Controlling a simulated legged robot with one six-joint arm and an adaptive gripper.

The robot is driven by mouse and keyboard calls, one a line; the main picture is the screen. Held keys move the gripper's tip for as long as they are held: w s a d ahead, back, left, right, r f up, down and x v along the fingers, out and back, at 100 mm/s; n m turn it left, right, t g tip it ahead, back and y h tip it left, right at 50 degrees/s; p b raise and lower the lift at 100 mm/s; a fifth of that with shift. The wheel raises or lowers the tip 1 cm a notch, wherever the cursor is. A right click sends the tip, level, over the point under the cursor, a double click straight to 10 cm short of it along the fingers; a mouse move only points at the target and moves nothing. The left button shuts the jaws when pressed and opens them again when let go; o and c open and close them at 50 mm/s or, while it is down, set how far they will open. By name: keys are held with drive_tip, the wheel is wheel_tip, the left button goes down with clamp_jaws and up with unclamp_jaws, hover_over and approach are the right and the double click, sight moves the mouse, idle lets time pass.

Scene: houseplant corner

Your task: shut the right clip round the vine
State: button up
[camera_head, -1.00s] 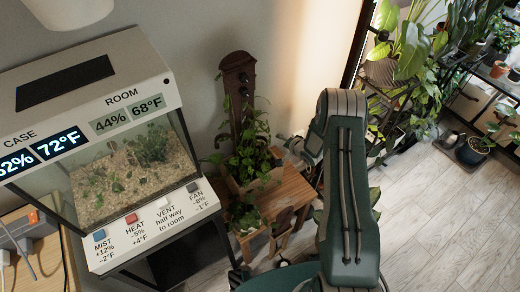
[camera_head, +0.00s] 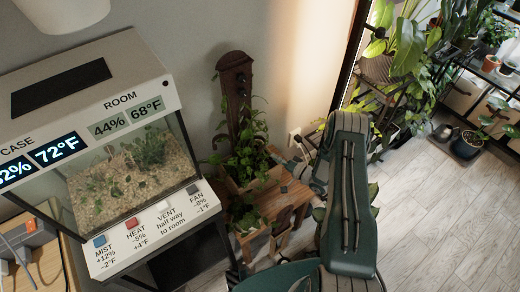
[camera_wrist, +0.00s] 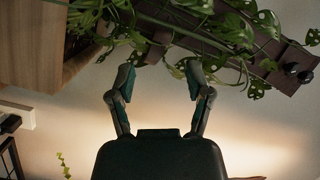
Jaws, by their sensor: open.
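A leafy vine (camera_head: 246,157) grows from a wooden planter box up a dark brown upright board (camera_head: 235,88) in the head view. The vine's leaves (camera_wrist: 232,28) and the board (camera_wrist: 205,38) cross the top of the wrist view.
The planter stands on a small wooden table (camera_head: 275,203). A glass terrarium case (camera_head: 130,165) with buttons stands to the left. The wall (camera_head: 290,75) is close behind. Plant shelves (camera_head: 385,100) stand at the right, with open floor (camera_head: 440,220) before them.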

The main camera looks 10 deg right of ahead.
sight(260, 149)
drive_tip(key=x, duration=0.7)
drive_tip(key=shift+w+a, duration=0.15)
drive_tip(key=shift+a, duration=0.05)
clamp_jaws()
